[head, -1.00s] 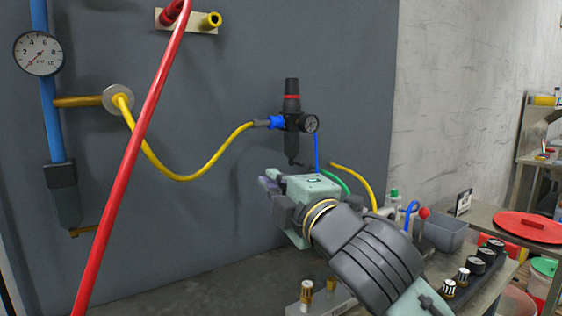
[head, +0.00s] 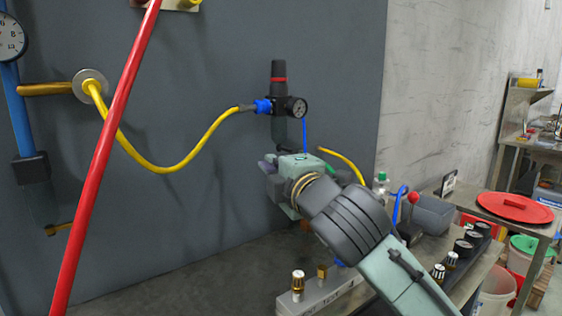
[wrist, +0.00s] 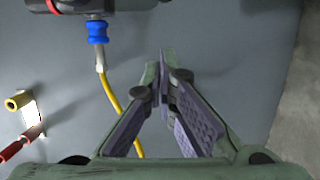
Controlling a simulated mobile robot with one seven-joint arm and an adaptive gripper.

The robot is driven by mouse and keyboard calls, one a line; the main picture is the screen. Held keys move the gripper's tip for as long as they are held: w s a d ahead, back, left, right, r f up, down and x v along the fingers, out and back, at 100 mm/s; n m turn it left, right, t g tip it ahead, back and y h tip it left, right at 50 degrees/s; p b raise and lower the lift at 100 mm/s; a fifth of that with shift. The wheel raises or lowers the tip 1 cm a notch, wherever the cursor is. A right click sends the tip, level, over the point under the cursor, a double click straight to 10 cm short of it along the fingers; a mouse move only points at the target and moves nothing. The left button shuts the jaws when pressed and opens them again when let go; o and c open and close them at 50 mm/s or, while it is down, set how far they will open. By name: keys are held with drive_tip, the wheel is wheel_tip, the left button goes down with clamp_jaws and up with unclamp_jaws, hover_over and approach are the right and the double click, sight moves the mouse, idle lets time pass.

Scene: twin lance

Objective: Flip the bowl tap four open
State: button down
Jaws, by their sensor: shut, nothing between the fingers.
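My gripper (head: 266,170) is in front of the grey panel, below the black regulator (head: 279,100) with its small gauge. In the wrist view the purple-padded fingers (wrist: 164,62) meet at their tips with nothing between them. A pale block (head: 320,297) with printed lettering and small upright taps, one white-topped (head: 298,281) and one brass (head: 322,271), stands on the bench below my gripper. My arm hides part of this block. I cannot tell which tap is number four. A red-knobbed lever (head: 414,198) stands right of my wrist.
A red pipe (head: 108,140) slants across the left. A yellow hose (head: 190,160) runs to the regulator, with a blue fitting (wrist: 97,32) at its end. The bench's left part (head: 190,285) is clear.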

sight(284, 149)
drive_tip(key=w+d+p, duration=0.1)
drive_tip(key=w+p, duration=0.2)
drive_tip(key=w, duration=0.4)
drive_tip(key=shift+w, duration=0.3)
